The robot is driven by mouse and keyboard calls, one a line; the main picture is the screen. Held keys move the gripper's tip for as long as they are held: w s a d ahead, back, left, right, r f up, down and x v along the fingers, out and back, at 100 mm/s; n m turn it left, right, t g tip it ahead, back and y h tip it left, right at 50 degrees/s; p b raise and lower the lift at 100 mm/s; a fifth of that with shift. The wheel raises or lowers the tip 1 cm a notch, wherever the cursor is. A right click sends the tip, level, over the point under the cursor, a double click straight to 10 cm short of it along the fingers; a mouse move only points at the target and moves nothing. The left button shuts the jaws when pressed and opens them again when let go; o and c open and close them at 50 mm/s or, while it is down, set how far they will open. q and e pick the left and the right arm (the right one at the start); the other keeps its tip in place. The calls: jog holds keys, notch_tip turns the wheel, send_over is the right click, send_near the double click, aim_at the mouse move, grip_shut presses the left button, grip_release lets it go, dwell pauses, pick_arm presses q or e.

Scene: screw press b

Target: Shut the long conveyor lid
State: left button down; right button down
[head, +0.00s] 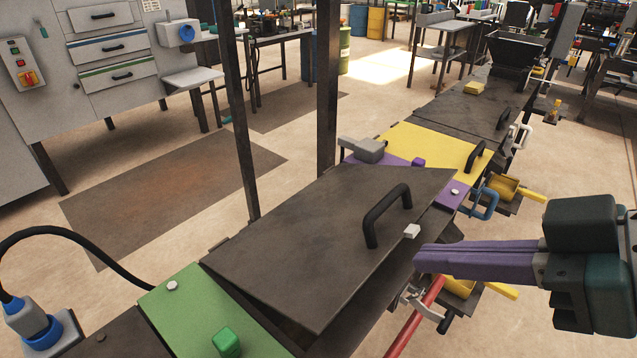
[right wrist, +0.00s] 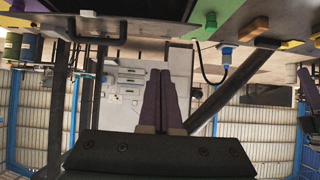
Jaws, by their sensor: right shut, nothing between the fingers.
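The long conveyor lid (head: 320,235) is a dark grey plate with a black arched handle (head: 386,215). It is tilted partly open, its near right side raised above the conveyor with a dark gap beneath. A small light block (head: 412,231) sits by its right edge. My right gripper (head: 418,260), with purple fingers, is shut and empty just right of the lid's raised edge, lower than the handle. Whether it touches the lid cannot be told. The shut fingers also show in the right wrist view (right wrist: 160,75).
A green panel (head: 185,310) adjoins the lid at the near left, and purple and yellow panels (head: 435,146) lie beyond it. A red bar (head: 415,318) and clamps sit below my gripper. Dark posts (head: 327,90) stand behind the lid.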

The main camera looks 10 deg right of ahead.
send_over(354, 289)
notch_tip(354, 289, down, 6)
pick_arm(q)
jog(key=shift+f+b, duration=0.45)
jog(key=shift+b, duration=0.1)
pick_arm(e)
jog(key=shift+s+d+f, duration=0.2)
jog(key=shift+s+f, duration=0.05)
jog(key=shift+f, duration=0.35)
jog(key=shift+s+d+f, duration=0.2)
jog(key=shift+f, duration=0.35)
jog(key=shift+s+d+f, duration=0.2)
jog(key=shift+s+f, duration=0.05)
jog(key=shift+f, duration=0.35)
